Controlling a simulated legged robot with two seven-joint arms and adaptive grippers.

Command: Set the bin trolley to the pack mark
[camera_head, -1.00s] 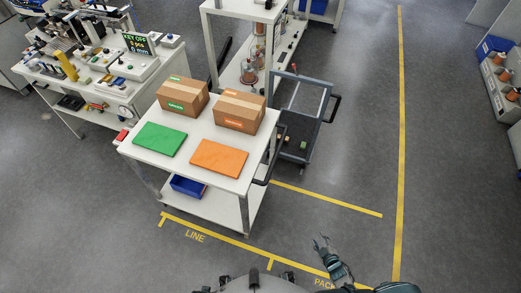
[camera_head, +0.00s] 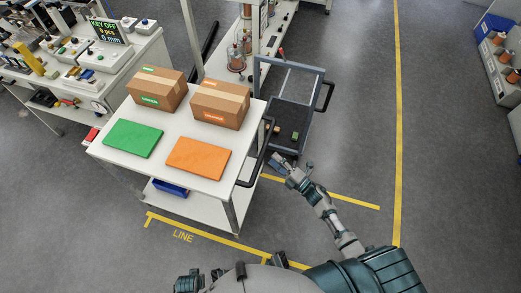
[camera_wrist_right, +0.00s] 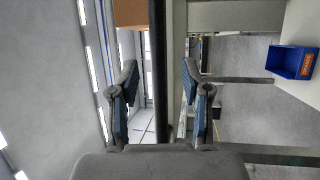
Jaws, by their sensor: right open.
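The white trolley (camera_head: 222,190) stands in the middle of the head view. Its top carries boxes and panels, and a blue bin (camera_head: 170,187) sits on its lower shelf. The bin, with an orange label, also shows in the right wrist view (camera_wrist_right: 283,61). A black handle (camera_head: 257,155) is on the trolley's right end. My right gripper (camera_head: 285,160) is open just right of the handle. In the right wrist view the dark handle bar (camera_wrist_right: 158,75) runs between the open fingers (camera_wrist_right: 159,80); contact cannot be told.
A dark cart (camera_head: 289,105) stands close behind the trolley's right end. A workbench (camera_head: 110,80) is at the left. Yellow floor lines and a LINE mark (camera_head: 182,236) lie in front. The floor to the right is clear up to a rack of spools (camera_head: 498,70).

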